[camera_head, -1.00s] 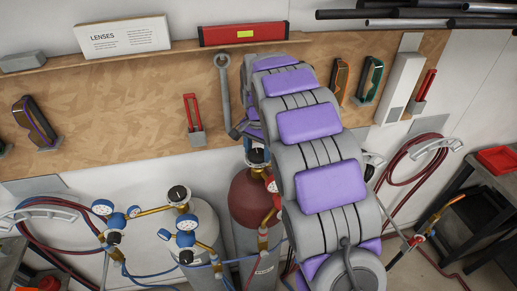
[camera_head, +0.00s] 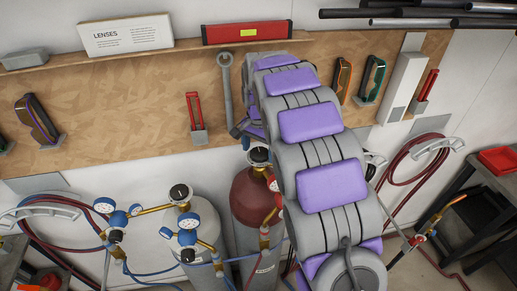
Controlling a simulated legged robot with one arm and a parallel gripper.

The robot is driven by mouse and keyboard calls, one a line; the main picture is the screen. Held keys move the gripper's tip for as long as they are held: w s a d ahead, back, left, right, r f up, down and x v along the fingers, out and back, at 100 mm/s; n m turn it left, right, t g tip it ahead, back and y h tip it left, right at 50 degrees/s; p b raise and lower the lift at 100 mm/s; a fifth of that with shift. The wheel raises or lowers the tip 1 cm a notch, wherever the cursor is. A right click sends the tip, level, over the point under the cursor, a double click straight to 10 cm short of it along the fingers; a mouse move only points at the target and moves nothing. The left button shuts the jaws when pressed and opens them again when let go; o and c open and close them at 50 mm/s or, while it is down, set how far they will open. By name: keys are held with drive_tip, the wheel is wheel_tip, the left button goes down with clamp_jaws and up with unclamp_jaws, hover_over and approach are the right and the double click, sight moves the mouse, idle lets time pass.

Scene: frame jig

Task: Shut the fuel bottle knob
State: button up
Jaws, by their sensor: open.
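The fuel bottle is most likely the dark red cylinder (camera_head: 250,198) standing upright in the middle, partly covered on its right by my arm. Its dark round knob (camera_head: 259,155) sits on top in a brass valve; how far it is turned cannot be told. My gripper (camera_head: 240,129) shows only as a dark grey finger-like part at the left edge of my purple-padded arm, above and left of the knob. It is open and apart from the knob. The rest of it is hidden behind the arm.
Left of the red bottle stands a grey bottle (camera_head: 195,222) with its own knob, blue-rimmed gauges (camera_head: 188,228) and brass fittings. Hoses run low across the front. A wooden wall panel (camera_head: 120,110) stands behind. A dark cart (camera_head: 485,205) is at the right.

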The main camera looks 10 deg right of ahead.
sight(259, 152)
wheel_tip(259, 152, up, 17)
drive_tip(key=shift+p, duration=0.35)
idle(0.3)
drive_tip(key=s+f+n+b, duration=0.3)
drive_tip(key=s+f+b, duration=0.2)
drive_tip(key=s+f, duration=0.4)
drive_tip(key=s+f+n+g+b, duration=0.1)
drive_tip(key=s+f+n+b, duration=0.2)
drive_tip(key=s+f, duration=0.6)
drive_tip(key=s+f+n+b, duration=0.3)
drive_tip(key=s+f+b, duration=0.3)
drive_tip(key=s, duration=1.8)
wheel_tip(259, 152, down, 4)
drive_tip(key=shift+d+r+g+b, duration=0.1)
drive_tip(key=shift+d+g+b, duration=0.05)
drive_tip(key=shift+g+b, duration=0.25)
